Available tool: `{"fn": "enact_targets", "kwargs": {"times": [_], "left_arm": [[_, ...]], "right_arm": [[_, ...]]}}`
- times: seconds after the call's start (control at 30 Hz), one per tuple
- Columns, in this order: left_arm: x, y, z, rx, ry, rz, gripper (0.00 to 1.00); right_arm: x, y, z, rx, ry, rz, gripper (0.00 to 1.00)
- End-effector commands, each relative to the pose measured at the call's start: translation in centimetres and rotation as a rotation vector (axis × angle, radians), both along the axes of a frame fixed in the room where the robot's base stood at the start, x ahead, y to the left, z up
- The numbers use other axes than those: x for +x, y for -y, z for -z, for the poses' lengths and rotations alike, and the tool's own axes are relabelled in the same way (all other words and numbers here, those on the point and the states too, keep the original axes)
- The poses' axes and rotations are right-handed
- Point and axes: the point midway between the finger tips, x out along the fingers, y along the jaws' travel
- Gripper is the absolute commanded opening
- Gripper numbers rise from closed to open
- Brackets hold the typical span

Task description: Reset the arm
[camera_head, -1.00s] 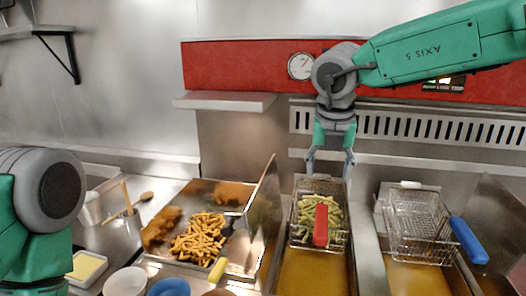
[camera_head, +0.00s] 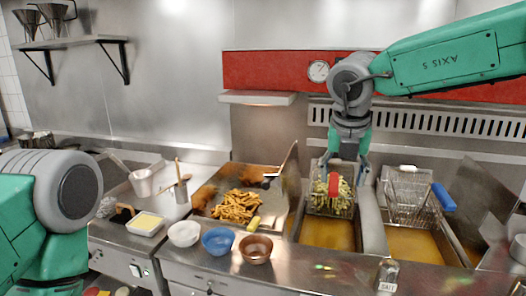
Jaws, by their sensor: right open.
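My right gripper (camera_head: 347,172) hangs down from the green right arm, above the back part of the left fryer basket. Its fingers are apart with nothing held between them. The wire basket (camera_head: 318,203) holds pale fries (camera_head: 343,194) and has a red handle (camera_head: 333,186) pointing toward me. I cannot tell whether the fingertips touch the basket's rim. My left arm (camera_head: 45,200) shows at the left edge as a green and grey link. Its gripper is out of the picture.
An empty basket with a blue handle (camera_head: 444,197) sits over the right fryer. A steel tray (camera_head: 282,190) with browned fries (camera_head: 236,206) lies left of the fryers. White (camera_head: 184,234), blue (camera_head: 218,240) and brown (camera_head: 256,249) bowls line the front counter. A shelf (camera_head: 257,98) juts from the wall.

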Motion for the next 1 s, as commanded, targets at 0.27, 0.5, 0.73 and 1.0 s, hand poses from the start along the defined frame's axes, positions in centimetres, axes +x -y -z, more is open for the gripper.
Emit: {"fn": "enact_targets", "kwargs": {"times": [0.27,0.5,0.73,1.0], "left_arm": [[0.0,0.0,1.2,0.0,0.0,-0.001,0.57],[0.0,0.0,2.7,0.0,0.0,-0.001,0.57],[0.0,0.0,5.5,0.0,0.0,0.0,0.57],[-0.1,-0.1,10.3,0.0,0.0,0.0,0.57]], "right_arm": [[0.4,1.8,5.5,-0.153,-0.002,-0.133,0.52],[-0.2,4.5,12.3,-0.36,-0.015,-0.355,0.52],[-1.9,7.3,23.6,-0.672,-0.088,-0.805,0.52],[-10.9,9.6,42.1,-0.997,-0.264,-1.822,0.52]]}}
